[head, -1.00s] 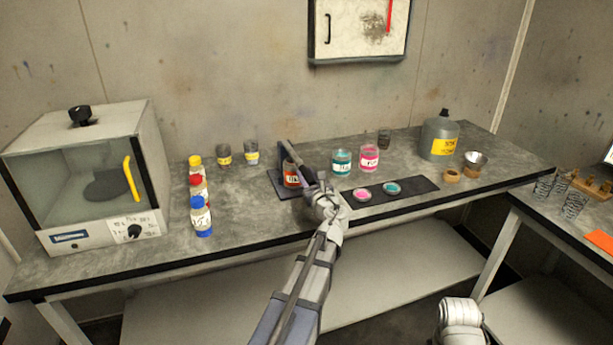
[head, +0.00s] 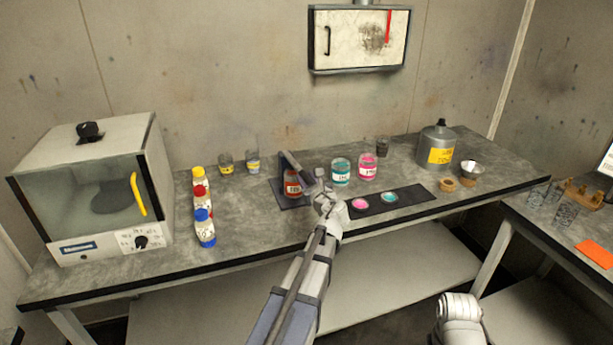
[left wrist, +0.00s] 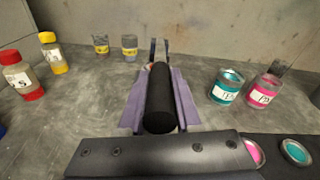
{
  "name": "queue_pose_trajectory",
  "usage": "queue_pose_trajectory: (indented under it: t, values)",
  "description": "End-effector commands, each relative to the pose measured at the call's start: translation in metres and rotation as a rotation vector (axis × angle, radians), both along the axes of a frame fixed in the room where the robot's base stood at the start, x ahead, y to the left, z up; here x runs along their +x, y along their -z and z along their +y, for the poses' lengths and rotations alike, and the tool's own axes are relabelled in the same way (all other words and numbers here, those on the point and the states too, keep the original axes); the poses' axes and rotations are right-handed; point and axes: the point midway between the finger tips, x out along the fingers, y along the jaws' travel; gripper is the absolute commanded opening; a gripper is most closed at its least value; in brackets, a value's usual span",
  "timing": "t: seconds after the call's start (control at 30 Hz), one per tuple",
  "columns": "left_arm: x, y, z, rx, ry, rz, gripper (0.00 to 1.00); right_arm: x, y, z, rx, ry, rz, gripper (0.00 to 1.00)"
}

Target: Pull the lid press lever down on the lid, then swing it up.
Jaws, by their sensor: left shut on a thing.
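The lid press lever is a dark bar (head: 295,165) sloping down toward me from the press's post, beside and above a jar with a red-orange label (head: 292,187). My left gripper (head: 318,183) is shut on the lever's near end. In the left wrist view the black cylindrical lever grip (left wrist: 160,98) lies between the purple-grey fingers (left wrist: 160,100). The lever and gripper partly cover the jar, and I cannot tell whether its lid is seated. My right gripper is not in view.
Teal (head: 341,172) and pink (head: 368,167) jars stand right of the press. A dark mat (head: 415,194) holds pink and teal lids. Capped bottles (head: 204,228) and a glass-fronted oven (head: 92,195) stand left. A grey can (head: 437,146) stands right.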

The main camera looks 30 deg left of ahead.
Motion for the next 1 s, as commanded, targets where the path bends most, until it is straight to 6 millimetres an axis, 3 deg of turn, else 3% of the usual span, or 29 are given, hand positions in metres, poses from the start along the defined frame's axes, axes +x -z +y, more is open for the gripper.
queue_pose_trajectory:
  t: [0.33,0.37,0.6,0.87,1.0]
  values:
    - [0.001,-0.001,0.0,0.0,0.0,0.005,0.0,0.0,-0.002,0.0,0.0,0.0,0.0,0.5]
    - [0.001,-0.001,0.0,0.0,0.0,0.005,0.33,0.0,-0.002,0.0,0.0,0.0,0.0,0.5]
    - [0.0,-0.001,0.0,0.0,0.0,0.004,0.6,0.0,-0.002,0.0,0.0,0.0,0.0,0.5]
    - [0.0,-0.001,-0.001,-0.002,0.001,0.004,0.62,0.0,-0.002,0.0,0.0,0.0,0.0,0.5]
    - [-0.01,-0.003,-0.011,-0.002,0.002,0.004,0.62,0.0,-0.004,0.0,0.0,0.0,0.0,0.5]
